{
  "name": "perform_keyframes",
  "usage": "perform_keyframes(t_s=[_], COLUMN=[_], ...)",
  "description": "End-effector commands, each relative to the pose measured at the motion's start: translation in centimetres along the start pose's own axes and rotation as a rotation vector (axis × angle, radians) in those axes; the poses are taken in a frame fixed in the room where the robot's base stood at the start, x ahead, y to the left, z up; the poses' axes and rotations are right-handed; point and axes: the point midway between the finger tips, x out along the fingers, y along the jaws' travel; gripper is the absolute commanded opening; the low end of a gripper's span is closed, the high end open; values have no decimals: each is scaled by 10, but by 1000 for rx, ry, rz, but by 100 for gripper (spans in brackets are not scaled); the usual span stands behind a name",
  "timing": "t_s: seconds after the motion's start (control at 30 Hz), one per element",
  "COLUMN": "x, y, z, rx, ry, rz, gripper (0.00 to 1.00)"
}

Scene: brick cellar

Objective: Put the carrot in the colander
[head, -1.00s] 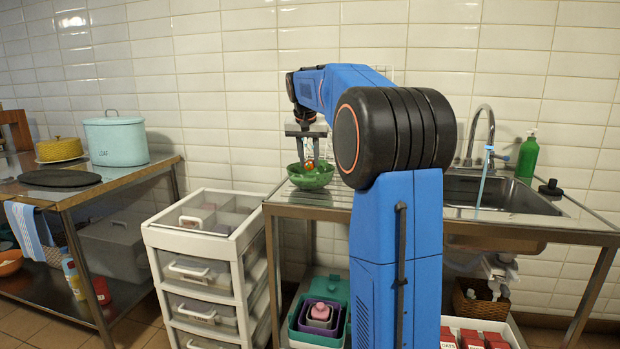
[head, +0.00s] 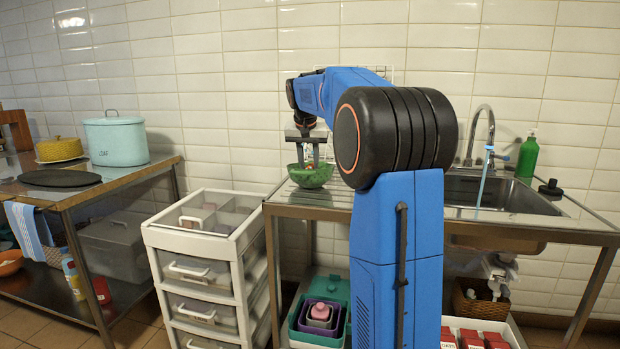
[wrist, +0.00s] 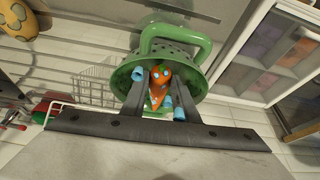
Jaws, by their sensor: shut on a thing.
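The green colander (head: 311,178) stands on the left part of the metal sink counter, and it shows below my gripper in the wrist view (wrist: 122,80). My gripper (head: 309,162) points down with its fingertips at or just inside the colander's rim. In the wrist view my gripper (wrist: 160,88) is shut on the orange carrot (wrist: 158,78), which sits between the two fingers over the colander's opening. Light blue bits show beside the fingers. Whether the carrot touches the colander's bottom is hidden.
The sink (head: 500,192) with its tap and a green soap bottle (head: 527,157) is to the right. A white drawer unit (head: 205,262) stands left of the counter. Another metal table (head: 120,184) at the far left holds a teal pot (head: 116,142). A tiled wall is close behind.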

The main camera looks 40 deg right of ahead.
Motion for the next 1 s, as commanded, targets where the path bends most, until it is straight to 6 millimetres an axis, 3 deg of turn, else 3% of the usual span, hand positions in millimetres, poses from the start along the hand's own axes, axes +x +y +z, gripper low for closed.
perform_keyframes(t_s=[0.17, 0.2, 0.27, 0.67, 1.0], x=[0, 0, 0, -5, -62], y=[0, 0, 0, 0, 0], z=[0, 0, 0, 0, -1], rx=[0, 0, 0, 0, 0], ry=[0, 0, 0, 1, 3], rz=[0, 0, 0, 0, -1], gripper=[0, 34, 48, 49, 49])
